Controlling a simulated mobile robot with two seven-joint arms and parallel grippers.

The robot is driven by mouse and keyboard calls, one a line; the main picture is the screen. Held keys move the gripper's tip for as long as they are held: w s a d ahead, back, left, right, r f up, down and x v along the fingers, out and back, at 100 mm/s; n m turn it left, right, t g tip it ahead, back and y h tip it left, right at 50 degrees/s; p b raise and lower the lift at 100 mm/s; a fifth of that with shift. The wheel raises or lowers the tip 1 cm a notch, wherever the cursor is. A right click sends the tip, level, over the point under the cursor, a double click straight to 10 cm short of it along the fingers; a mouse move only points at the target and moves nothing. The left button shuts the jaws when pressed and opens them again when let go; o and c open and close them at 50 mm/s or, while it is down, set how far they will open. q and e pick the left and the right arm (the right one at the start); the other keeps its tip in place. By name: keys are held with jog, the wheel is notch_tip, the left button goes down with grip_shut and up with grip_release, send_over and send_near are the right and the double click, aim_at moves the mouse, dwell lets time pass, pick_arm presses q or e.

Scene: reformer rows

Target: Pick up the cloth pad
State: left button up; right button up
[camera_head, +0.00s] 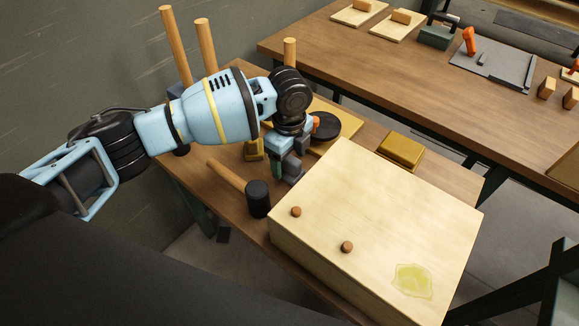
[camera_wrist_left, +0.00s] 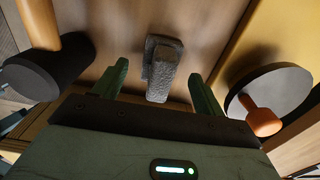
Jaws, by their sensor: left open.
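A grey, rough-textured piece, which looks like the cloth pad (camera_wrist_left: 161,72), lies on the wooden table in the left wrist view. It sits between the two green fingers of my left gripper (camera_wrist_left: 158,80), which are open and apart with a gap on each side of it. In the head view my left gripper (camera_head: 281,170) reaches down to the table between a mallet and the pale box. There the pad is mostly hidden by the gripper, and I cannot clearly tell it from the gripper's grey parts. My right gripper is not in view.
A black-headed mallet (camera_head: 258,198) lies on one side, and a dark disc (camera_head: 328,126) with an orange knob on the other. A large pale box (camera_head: 385,225) with two knobs and a yellowish stain stands close by. A yellow block (camera_head: 401,152) lies behind it.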

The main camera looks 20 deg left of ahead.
aim_at(289, 157)
pick_arm(q)
jog(key=shift+f, duration=1.25)
jog(key=c, duration=1.1)
jog(key=shift+r, duration=0.1)
notch_tip(289, 157, up, 10)
jog(key=shift+f+p, duration=0.1)
jog(key=shift+p, duration=0.2)
